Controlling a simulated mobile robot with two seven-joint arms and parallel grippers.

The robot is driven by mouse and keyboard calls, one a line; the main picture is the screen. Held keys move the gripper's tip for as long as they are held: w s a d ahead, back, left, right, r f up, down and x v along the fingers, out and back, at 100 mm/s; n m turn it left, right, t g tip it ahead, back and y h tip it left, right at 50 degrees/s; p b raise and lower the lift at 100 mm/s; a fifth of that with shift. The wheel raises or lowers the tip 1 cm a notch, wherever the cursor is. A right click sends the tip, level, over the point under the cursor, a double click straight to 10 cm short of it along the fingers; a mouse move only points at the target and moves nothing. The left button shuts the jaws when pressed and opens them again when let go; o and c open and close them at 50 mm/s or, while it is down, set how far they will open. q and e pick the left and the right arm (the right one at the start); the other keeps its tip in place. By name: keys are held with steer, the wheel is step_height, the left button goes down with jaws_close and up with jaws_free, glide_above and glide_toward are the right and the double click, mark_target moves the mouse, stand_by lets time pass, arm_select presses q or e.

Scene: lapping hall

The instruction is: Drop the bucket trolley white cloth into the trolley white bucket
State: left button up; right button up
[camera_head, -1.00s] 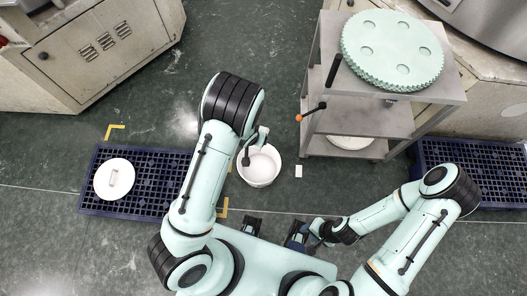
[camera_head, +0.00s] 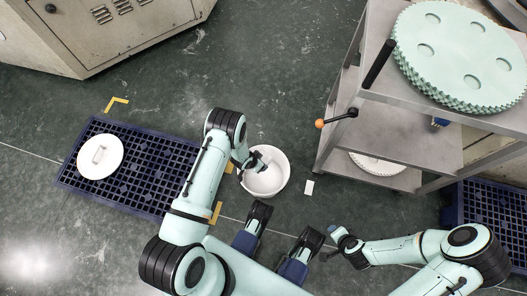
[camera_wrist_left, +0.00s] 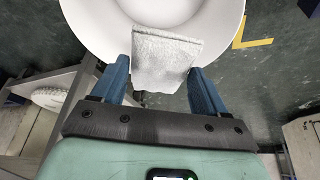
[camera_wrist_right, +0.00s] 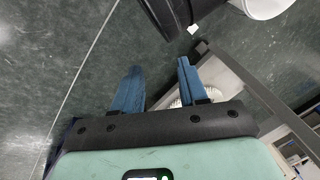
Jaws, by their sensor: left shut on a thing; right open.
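The white bucket (camera_head: 275,187) stands on the floor near the middle of the head view. It fills the top of the left wrist view (camera_wrist_left: 90,22) and shows at the top right of the right wrist view (camera_wrist_right: 265,6). My left gripper (camera_head: 255,162) is over the bucket's upper left part. My right gripper (camera_wrist_right: 160,82) is open and empty, well away from the bucket.
A grey shelved trolley (camera_head: 395,152) with a pale green toothed disc (camera_head: 460,55) stands at the right. A dark blue grid pallet (camera_head: 135,180) with a white lid (camera_head: 100,157) lies at the left. A metal cabinet (camera_head: 95,32) is at the top left. Floor between is mostly clear.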

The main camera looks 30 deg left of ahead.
arm_select(q)
steer(key=shift+f+b, duration=2.05)
steer(key=shift+f, duration=0.95)
arm_select(e)
steer(key=s+d+f+g, duration=0.1)
steer(key=s+f+g, duration=0.1)
steer(key=s+f, duration=0.5)
steer(key=shift+s+d+g, duration=0.15)
steer(key=shift+d+g, duration=0.05)
steer(key=shift+g, duration=0.2)
arm_select(q)
steer(key=o, duration=1.1)
steer(key=shift+o, duration=0.2)
arm_select(e)
steer(key=shift+r, duration=0.1)
arm_select(q)
steer(key=p+v, duration=0.5)
steer(key=v, duration=0.8)
steer(key=shift+s, duration=0.15)
arm_select(e)
steer(key=w+a+r+t, duration=0.2)
steer(key=w+r, duration=0.3)
steer(key=r, duration=0.3)
steer(key=shift+w+a, duration=0.15)
steer(key=shift+w, duration=0.25)
